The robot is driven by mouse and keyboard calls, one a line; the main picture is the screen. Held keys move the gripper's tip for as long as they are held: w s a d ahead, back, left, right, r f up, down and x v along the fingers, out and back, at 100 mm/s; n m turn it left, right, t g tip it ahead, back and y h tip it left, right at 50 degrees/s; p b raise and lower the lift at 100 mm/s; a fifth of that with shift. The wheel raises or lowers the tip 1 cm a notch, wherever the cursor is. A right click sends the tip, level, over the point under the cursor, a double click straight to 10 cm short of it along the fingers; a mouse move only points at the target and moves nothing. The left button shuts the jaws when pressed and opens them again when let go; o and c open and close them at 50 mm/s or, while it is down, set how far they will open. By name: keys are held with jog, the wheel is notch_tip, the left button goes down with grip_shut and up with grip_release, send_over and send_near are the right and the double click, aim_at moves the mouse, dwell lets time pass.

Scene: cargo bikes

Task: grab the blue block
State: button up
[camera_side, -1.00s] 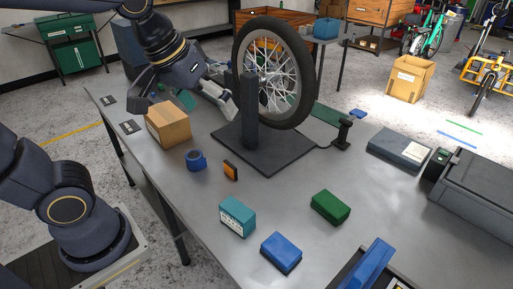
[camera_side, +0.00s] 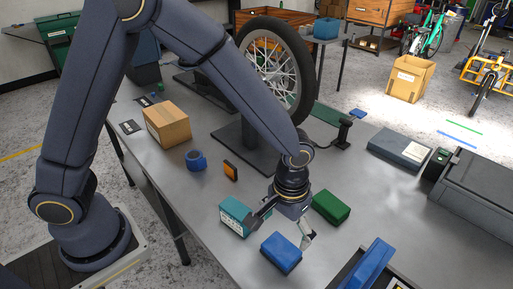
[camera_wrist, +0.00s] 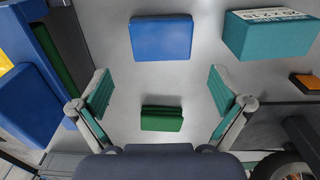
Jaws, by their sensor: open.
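The blue block (camera_side: 281,253) lies on the grey table near its front edge in the side view. It also shows at the top middle of the wrist view (camera_wrist: 161,38). My gripper (camera_side: 281,232) is open and empty, pointing down just behind the block, with its fingers spread to either side. In the wrist view my gripper (camera_wrist: 160,90) has bare table between its fingertips, and the blue block lies beyond them. I cannot tell the exact height of the fingertips above the table.
A teal block (camera_side: 234,218) stands close to the left finger, partly hidden by it. A green block (camera_side: 331,207) lies to the right. A tray with a blue piece (camera_side: 365,265) is at the lower right. The wheel stand (camera_side: 240,155) is behind.

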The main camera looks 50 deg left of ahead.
aim_at(282, 248)
notch_tip(282, 248, down, 9)
jog(key=shift+s+a+r, duration=0.1)
jog(key=shift+r, duration=0.05)
dwell(0.4)
jog(key=c, duration=1)
jog(key=shift+o, duration=0.2)
jog(key=shift+r, duration=0.15)
